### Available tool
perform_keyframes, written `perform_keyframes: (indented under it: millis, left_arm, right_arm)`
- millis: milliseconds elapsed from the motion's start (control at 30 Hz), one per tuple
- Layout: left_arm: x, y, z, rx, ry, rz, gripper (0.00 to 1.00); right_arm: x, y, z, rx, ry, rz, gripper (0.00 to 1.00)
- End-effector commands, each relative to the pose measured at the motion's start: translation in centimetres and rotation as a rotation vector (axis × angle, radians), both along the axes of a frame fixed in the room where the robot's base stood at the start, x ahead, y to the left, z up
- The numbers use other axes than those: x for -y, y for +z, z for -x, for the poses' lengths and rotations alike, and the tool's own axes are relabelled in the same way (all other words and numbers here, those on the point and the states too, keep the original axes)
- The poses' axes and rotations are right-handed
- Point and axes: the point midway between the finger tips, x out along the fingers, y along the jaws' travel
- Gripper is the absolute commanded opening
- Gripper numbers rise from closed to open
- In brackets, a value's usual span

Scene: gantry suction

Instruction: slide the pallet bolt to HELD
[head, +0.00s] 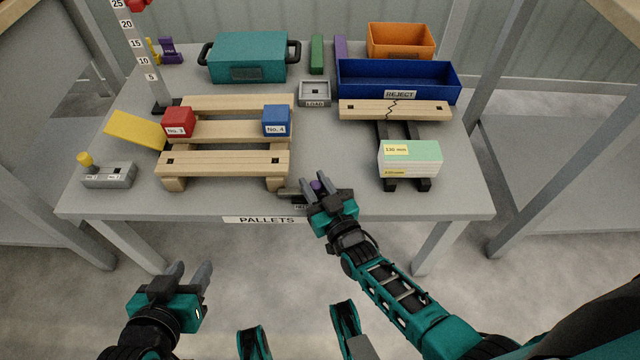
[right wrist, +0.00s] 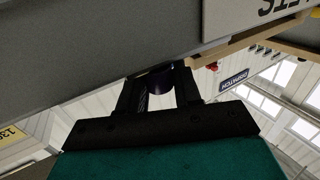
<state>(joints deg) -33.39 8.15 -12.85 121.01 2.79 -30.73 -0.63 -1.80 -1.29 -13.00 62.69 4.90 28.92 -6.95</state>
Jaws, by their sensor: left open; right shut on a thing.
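The pallet bolt (head: 289,193) is a dark grey piece at the table's front edge, beside the front right foot of the wooden pallet (head: 225,167). Its purple knob (head: 316,186) sits between the fingers of my right gripper (head: 314,182), which is shut on it. The right wrist view also shows the purple knob (right wrist: 159,82) between the two dark fingers (right wrist: 160,90). My gripper covers part of the bolt and its small label, so I cannot read the bolt's position. My left gripper (head: 189,270) is open and empty, in front of the table.
A red block (head: 177,120) and a blue block (head: 276,118) stand on the pallet. A yellow ramp (head: 136,130) and grey lever box (head: 109,176) are at the left. A cracked board (head: 420,109) and green-white box (head: 410,160) are at the right.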

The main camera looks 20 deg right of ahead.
Motion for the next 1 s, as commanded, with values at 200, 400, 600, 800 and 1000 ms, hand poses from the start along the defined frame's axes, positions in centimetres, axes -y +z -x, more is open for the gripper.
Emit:
perform_keyframes:
  millis: [200, 400, 600, 800, 1000]
  left_arm:
    - [0.03, 0.11, -0.04, 0.003, -0.001, 0.001, 0.43]
    - [0.04, 0.14, -0.06, 0.004, -0.001, 0.002, 0.43]
    - [0.05, 0.16, -0.07, 0.005, -0.001, 0.001, 0.43]
    - [0.06, 0.21, -0.09, 0.006, -0.001, 0.001, 0.43]
    - [0.05, 0.32, -0.15, 0.008, -0.002, 0.001, 0.43]
  right_arm:
    - [-0.63, 0.16, -0.20, -0.001, 0.009, -0.002, 0.00]
    - [-0.67, 0.17, -0.17, 0.000, 0.010, -0.002, 0.48]
    - [-0.51, 0.13, -0.12, 0.001, 0.008, -0.001, 0.53]
    - [-0.40, 0.10, -0.08, 0.000, 0.007, -0.001, 0.53]
    - [-0.20, 0.10, -0.02, 0.000, 0.007, 0.000, 0.53]
